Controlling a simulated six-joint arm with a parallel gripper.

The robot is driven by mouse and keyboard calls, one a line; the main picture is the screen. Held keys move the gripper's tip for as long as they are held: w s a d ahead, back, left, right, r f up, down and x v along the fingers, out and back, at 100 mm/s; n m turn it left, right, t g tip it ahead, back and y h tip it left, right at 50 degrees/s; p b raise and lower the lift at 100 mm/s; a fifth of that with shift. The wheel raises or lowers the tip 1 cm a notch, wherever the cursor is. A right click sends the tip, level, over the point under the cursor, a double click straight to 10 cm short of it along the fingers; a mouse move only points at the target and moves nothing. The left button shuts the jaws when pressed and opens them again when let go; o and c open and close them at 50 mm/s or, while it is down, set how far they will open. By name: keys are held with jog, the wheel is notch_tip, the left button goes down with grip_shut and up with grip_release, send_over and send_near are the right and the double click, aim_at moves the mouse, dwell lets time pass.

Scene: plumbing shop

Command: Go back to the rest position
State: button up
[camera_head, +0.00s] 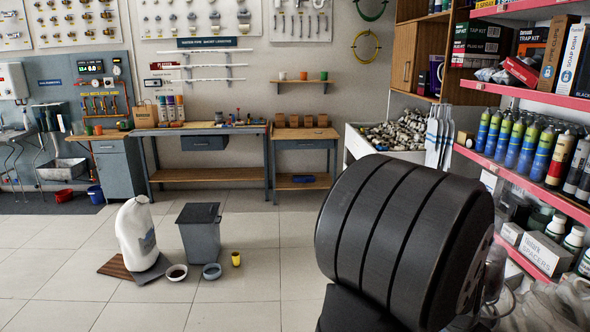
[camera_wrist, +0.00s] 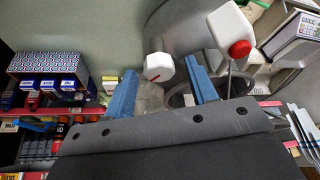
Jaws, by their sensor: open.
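My gripper (camera_wrist: 161,68) shows in the wrist view, with two blue fingers standing apart. A white block with a red mark (camera_wrist: 159,68) appears in the gap between the fingertips, seemingly beyond them; I cannot tell its distance. A larger white piece with a red cap (camera_wrist: 231,30) is up and to the right of the fingers. In the head view a large black link of my own arm fills the lower right, and my gripper cannot be made out there.
A bin of metal fittings (camera_head: 398,136) is behind my arm. Boxes (camera_wrist: 48,72) show left in the wrist view.

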jog(key=shift+s+n+t, duration=0.1)
jog(key=shift+n+t, duration=0.3)
jog(key=shift+n, duration=0.6)
jog(key=shift+s+a+r+y, duration=0.15)
jog(key=shift+a+r, duration=0.1)
jog(key=shift+r, duration=0.45)
jog(key=shift+s+a+r+y, duration=0.15)
jog(key=shift+a+r, duration=0.05)
jog(key=shift+r, duration=0.5)
jog(key=shift+o, duration=0.2)
